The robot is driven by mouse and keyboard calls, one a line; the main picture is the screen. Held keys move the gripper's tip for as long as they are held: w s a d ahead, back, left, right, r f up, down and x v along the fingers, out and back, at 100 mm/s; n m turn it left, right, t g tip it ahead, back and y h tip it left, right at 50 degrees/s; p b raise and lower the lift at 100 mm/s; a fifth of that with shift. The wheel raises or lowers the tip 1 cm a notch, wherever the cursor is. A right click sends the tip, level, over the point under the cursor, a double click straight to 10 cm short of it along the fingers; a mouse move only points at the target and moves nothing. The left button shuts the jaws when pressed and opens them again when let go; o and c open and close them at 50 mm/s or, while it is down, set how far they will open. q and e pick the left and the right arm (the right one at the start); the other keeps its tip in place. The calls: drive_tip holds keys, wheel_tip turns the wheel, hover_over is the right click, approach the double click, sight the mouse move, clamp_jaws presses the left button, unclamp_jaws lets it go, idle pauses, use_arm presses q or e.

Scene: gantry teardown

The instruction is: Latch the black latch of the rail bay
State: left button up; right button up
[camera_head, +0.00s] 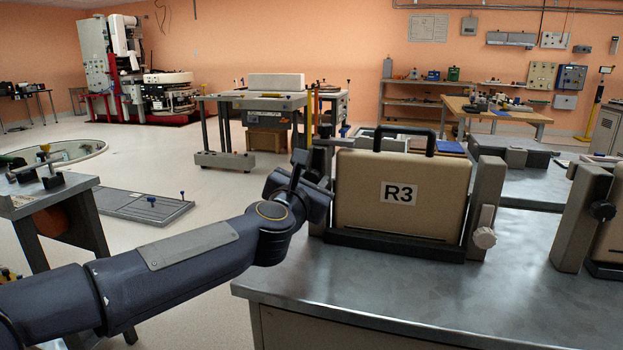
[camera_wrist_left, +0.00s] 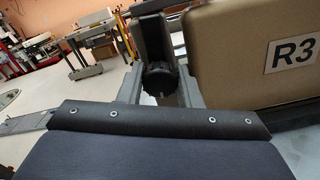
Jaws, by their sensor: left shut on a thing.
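The tan case labelled R3 (camera_head: 360,190) stands upright in the rail bay (camera_head: 395,245), between two posts on the metal bench. It also shows in the left wrist view (camera_wrist_left: 225,62). The black latch (camera_wrist_left: 160,79), with a ribbed round knob, is at the left post of the bay. My left gripper (camera_head: 313,185) reaches the left post from the left and is shut on the black latch, with a finger on each side of the knob. In the head view my gripper hides the latch. My right gripper is out of view.
A second bay with a black knob (camera_head: 602,211) and another tan case stands at the right edge. The bench top (camera_head: 400,290) in front of the R3 bay is clear.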

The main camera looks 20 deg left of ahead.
use_arm(q)
drive_tip(key=m+p, duration=0.1)
drive_tip(key=m, duration=0.3)
drive_tip(key=m+p, duration=0.2)
drive_tip(key=m, duration=0.2)
drive_tip(key=shift+m, duration=0.4)
drive_tip(key=m+p, duration=0.2)
drive_tip(key=m, duration=0.2)
drive_tip(key=shift+d, duration=0.1)
drive_tip(key=shift+f+m+p, duration=0.1)
drive_tip(key=shift+m+p, duration=0.8)
drive_tip(key=shift+m, duration=1.1)
drive_tip(key=o, duration=1)
drive_tip(key=shift+c, duration=0.2)
